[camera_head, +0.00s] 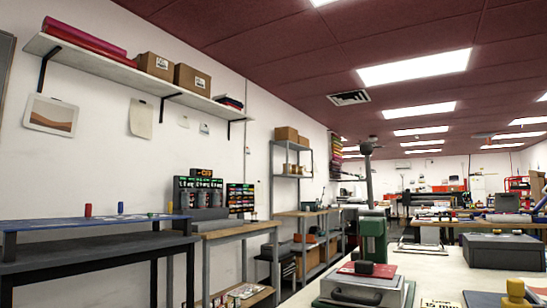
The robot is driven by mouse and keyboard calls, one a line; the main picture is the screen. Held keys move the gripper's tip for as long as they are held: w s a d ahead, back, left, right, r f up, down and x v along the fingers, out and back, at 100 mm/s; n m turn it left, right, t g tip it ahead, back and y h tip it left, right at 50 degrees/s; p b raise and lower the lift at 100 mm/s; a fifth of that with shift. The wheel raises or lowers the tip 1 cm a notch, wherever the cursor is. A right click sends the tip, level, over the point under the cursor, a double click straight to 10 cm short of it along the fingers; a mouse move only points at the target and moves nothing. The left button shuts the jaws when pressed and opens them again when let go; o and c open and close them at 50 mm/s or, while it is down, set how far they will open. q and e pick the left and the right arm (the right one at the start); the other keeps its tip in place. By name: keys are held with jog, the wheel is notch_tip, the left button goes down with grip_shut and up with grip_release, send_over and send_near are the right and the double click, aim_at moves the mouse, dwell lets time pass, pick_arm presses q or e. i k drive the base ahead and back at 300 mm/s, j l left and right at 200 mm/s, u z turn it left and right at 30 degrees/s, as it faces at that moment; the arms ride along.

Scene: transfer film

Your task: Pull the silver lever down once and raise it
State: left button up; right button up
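A silver-grey lever (368,176) stands nearly upright on a press with a green post (373,238), right of centre. Its top end has a dark knob (369,145). The press base (358,288) below has a grey plate with a dark handle and a red part, and stands on a pale worktop (440,272). The lower end of the lever meets the post, and the joint is too small to make out. I recognise neither of my grippers in this view.
A grey box (503,251) with a dark handle is to the right of the press. A yellow knob (515,287) is at the lower right. A wooden bench (238,229) and a dark table (90,246) stand at left.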

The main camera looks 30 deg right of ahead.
aim_at(366, 148)
jog(key=i+j+u, duration=0.25)
jog(key=i+u, duration=0.2)
jog(key=i+j+u, duration=0.1)
jog(key=i+u, duration=0.35)
jog(key=i+z, duration=0.35)
jog(key=i+j+z, duration=0.1)
jog(key=i+z, duration=0.25)
jog(key=i, duration=0.2)
jog(key=i+j+z, duration=0.2)
jog(key=i+z, duration=0.15)
jog(key=i+l+z, duration=0.15)
jog(key=i+z, duration=0.6)
jog(key=z, duration=0.2)
jog(key=i+z, duration=0.7)
jog(key=i, duration=1.3)
jog(key=i+j, duration=0.1)
jog(key=i, duration=0.3)
jog(key=i+z, duration=0.15)
jog(key=i, duration=0.3)
jog(key=i+j, duration=0.2)
jog(key=i, duration=0.2)
jog(key=z, duration=1.9)
